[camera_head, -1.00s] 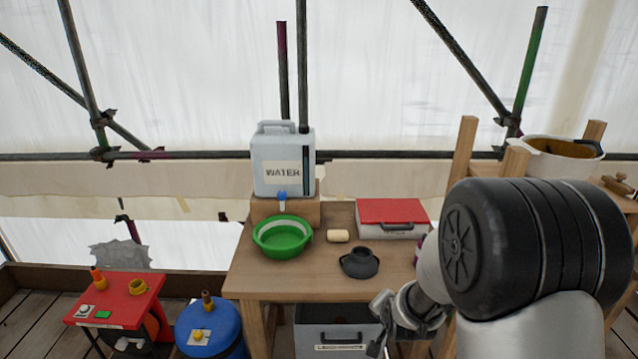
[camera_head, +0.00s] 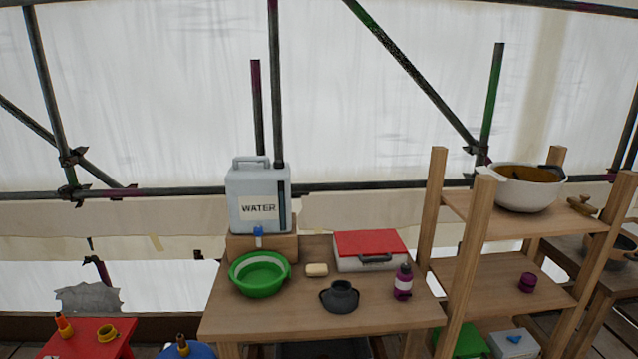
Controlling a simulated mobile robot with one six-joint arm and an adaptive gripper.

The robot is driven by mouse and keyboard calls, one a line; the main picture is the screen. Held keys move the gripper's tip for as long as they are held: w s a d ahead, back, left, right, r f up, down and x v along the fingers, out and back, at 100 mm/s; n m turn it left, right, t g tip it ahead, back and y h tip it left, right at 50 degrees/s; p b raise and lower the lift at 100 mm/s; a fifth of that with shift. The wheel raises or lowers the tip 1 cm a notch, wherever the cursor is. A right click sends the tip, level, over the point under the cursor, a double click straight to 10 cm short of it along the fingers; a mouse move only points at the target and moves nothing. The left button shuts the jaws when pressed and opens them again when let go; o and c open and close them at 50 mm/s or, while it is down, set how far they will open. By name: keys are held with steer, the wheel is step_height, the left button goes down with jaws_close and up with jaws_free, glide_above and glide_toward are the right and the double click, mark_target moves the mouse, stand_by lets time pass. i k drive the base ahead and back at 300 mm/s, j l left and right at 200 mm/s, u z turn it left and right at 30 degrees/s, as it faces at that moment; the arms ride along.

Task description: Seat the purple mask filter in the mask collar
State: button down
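The filter and the collar are well apart. My gripper is not in view.
On the table (camera_head: 290,322) are a green basin (camera_head: 260,274), a soap bar (camera_head: 317,270), a red-lidded box (camera_head: 370,250), a purple bottle (camera_head: 403,282) and a water container (camera_head: 258,198). Rack posts (camera_head: 467,262) stand between table and shelf.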

mark_target(340, 298)
steer(key=z, duration=1.35)
steer(key=u, duration=1.35)
steer(key=z, duration=1.35)
steer(key=i+j, duration=0.3)
steer(key=i, duration=0.2)
steer(key=i+j, duration=0.25)
steer(key=i, duration=0.2)
steer(key=i+j+u, duration=0.1)
steer(key=i+j, duration=0.2)
steer(key=i, duration=0.2)
